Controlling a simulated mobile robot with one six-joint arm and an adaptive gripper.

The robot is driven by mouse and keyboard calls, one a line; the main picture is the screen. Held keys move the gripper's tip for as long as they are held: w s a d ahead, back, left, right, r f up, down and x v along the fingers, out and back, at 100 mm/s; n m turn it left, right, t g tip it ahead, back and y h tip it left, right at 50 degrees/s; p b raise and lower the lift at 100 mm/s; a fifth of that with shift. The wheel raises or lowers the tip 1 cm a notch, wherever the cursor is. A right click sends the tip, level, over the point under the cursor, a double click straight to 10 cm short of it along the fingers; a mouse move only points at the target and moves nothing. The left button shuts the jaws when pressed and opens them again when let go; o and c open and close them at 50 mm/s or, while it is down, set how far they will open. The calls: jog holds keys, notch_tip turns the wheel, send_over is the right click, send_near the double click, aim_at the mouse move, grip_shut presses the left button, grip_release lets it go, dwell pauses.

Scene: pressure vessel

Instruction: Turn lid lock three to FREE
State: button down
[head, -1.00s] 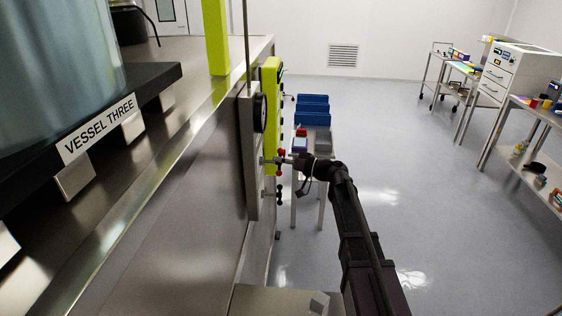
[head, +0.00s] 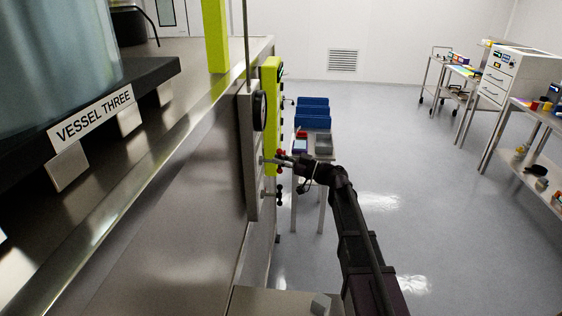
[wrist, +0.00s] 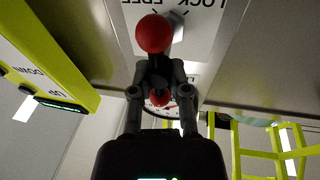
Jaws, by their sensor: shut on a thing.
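The lock handle is a bar with red ball ends; one red ball (wrist: 153,33) is large in the wrist view and a second red ball (wrist: 160,98) shows between the fingers. In the head view a red end (head: 281,153) shows beside my gripper (head: 284,161). My gripper (wrist: 160,68) is shut on the middle of the handle, which the fingers partly hide. The plate (wrist: 205,40) behind carries the words LOCK and FREE, upside down in the wrist view. The near ball hides part of the plate, so I cannot tell which mark the handle points to.
A dial gauge (head: 259,111) sits above the handle, and another dark handle (head: 279,194) below. The yellow-green panel (head: 271,90) stands close beyond. A table (head: 322,160) with blue bins (head: 313,113) is behind my gripper.

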jog(key=shift+w, duration=0.15)
jog(key=c, duration=0.6)
grip_release()
jog(key=shift+a, duration=0.1)
jog(key=shift+c, duration=0.2)
